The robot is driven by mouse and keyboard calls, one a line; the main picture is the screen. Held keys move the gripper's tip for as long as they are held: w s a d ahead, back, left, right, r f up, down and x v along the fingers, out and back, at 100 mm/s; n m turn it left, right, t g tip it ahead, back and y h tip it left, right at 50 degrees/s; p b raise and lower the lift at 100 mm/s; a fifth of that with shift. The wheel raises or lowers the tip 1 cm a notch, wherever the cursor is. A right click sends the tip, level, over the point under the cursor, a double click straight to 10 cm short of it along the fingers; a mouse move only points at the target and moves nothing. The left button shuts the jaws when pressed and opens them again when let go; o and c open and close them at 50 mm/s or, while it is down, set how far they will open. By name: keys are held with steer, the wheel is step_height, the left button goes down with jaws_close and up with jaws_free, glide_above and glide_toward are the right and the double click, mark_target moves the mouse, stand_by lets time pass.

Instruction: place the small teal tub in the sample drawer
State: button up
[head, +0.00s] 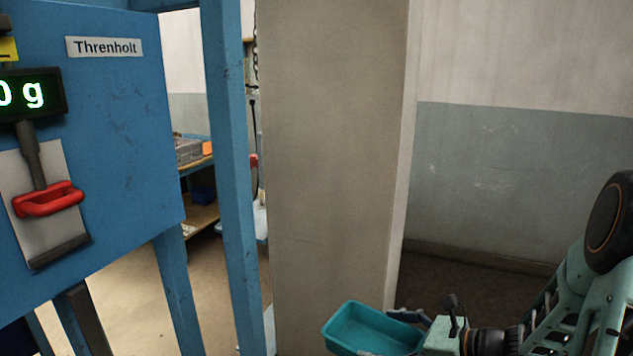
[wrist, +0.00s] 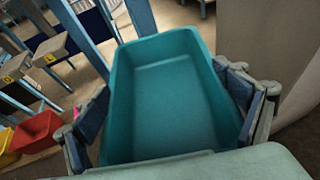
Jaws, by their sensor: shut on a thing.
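The small teal tub (head: 368,330) is at the bottom of the head view, held in the air by my gripper (head: 405,330). In the wrist view the tub (wrist: 170,90) fills the middle, upright or nearly so and empty inside. My gripper (wrist: 165,115) has a finger on each side of it and is shut on it. No sample drawer can be made out in either view.
A blue cabinet labelled Threnholt (head: 125,110) with a red handle (head: 48,199) and a lit display stands at left. Blue posts (head: 228,150) and a wide grey pillar (head: 335,150) are ahead. Red (wrist: 36,131) and yellow bins show at the wrist view's left.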

step_height(320, 180, up, 8)
steer(key=p, duration=0.8)
steer(key=shift+f+p, duration=0.2)
steer(key=shift+p, duration=0.2)
